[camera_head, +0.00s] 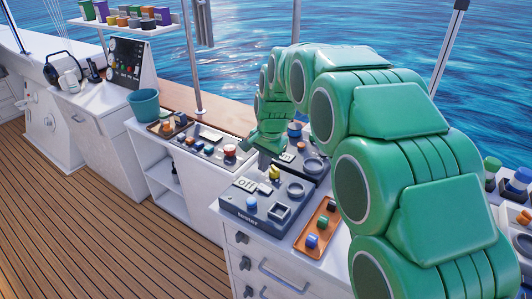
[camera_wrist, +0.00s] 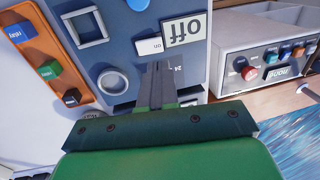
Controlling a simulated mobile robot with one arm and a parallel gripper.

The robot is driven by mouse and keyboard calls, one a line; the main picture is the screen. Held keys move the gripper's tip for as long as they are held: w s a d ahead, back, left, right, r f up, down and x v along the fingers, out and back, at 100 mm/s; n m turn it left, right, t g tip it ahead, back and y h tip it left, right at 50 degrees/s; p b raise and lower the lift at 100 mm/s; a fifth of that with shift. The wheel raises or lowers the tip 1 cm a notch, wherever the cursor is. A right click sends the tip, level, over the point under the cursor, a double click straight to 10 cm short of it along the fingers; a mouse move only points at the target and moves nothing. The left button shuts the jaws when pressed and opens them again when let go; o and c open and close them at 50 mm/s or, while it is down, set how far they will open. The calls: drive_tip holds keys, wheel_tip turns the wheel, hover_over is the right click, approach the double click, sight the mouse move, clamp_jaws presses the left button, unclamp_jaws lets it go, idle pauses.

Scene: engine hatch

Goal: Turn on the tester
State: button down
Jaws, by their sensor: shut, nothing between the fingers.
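The tester (camera_head: 246,213) is a grey-blue box on a white cabinet, with its name on the front edge. Its display (camera_head: 246,184) reads "off"; this display (camera_wrist: 184,29) shows upside down in the wrist view. A small white switch (camera_wrist: 150,45) with faint lettering sits beside the display. My green gripper (camera_head: 264,158) is shut and empty above the tester's back. In the wrist view, its grey fingertips (camera_wrist: 159,66) appear just below the switch.
An orange tray (camera_head: 318,228) with several coloured blocks lies right of the tester. A panel with coloured knobs (camera_head: 213,148) stands to the left, near a teal bucket (camera_head: 144,104). My arm covers the right side. Open deck (camera_head: 110,220) lies in front of the cabinets.

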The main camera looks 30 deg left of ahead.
sight(261, 185)
drive_tip(key=shift+a+f, duration=0.2)
drive_tip(key=shift+f, duration=0.95)
drive_tip(key=shift+a+f, duration=0.15)
drive_tip(key=shift+f, duration=1)
drive_tip(key=shift+a+f, duration=0.2)
drive_tip(key=shift+f, duration=0.95)
drive_tip(key=shift+w, duration=0.1)
drive_tip(key=shift+a+f+h, duration=0.15)
drive_tip(key=shift+f+h, duration=0.1)
drive_tip(key=shift+h, duration=0.15)
drive_tip(key=shift+d+r, duration=0.25)
drive_tip(key=shift+d, duration=0.6)
wheel_tip(261, 185, up, 14)
drive_tip(key=a, duration=0.2)
drive_tip(key=shift+a, duration=0.15)
drive_tip(key=shift+f, duration=0.1)
